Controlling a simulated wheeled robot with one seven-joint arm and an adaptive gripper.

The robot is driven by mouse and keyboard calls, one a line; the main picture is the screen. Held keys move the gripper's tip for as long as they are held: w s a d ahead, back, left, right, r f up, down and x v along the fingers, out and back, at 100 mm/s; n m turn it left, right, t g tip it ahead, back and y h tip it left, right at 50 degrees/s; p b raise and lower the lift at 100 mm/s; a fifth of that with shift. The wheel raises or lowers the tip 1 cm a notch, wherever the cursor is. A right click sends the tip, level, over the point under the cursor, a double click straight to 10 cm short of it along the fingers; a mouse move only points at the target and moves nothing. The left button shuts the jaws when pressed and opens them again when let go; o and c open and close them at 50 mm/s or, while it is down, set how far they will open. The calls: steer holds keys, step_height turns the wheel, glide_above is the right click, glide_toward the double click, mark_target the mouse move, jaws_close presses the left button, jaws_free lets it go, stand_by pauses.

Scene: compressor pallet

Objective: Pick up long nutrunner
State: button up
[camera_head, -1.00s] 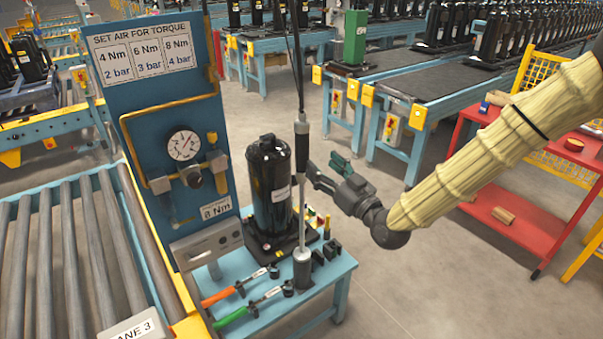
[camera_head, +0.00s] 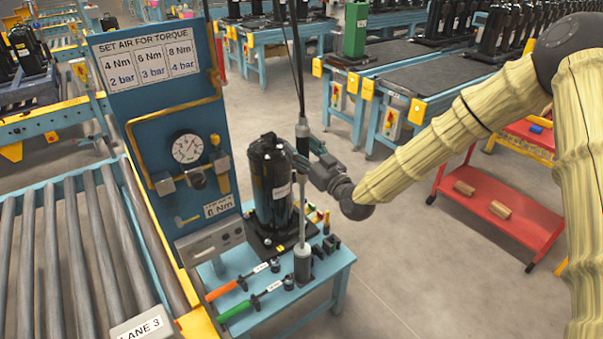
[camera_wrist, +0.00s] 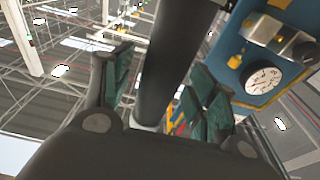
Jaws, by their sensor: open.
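The long nutrunner (camera_head: 302,226) hangs upright from a cable, with a silver top, a dark grip section and a thin silver shaft. My gripper (camera_head: 308,162) is at the dark grip section, reaching in from the right. In the wrist view, the nutrunner's dark body (camera_wrist: 172,55) passes between the green-padded fingers of my gripper (camera_wrist: 160,85). Gaps show on both sides, so the fingers are open around it. Part of the grip section is hidden behind my gripper in the head view.
A black compressor (camera_head: 270,185) stands close behind and left of the nutrunner. Orange (camera_head: 228,288) and green (camera_head: 238,310) handled tools lie on the blue table (camera_head: 335,270). The blue gauge panel (camera_head: 150,110) stands left. Open floor (camera_head: 400,255) lies right.

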steer(key=shift+c, duration=0.2)
jaws_close()
steer(key=shift+w+r, duration=0.1)
steer(key=shift+r, duration=0.05)
stand_by(0.3)
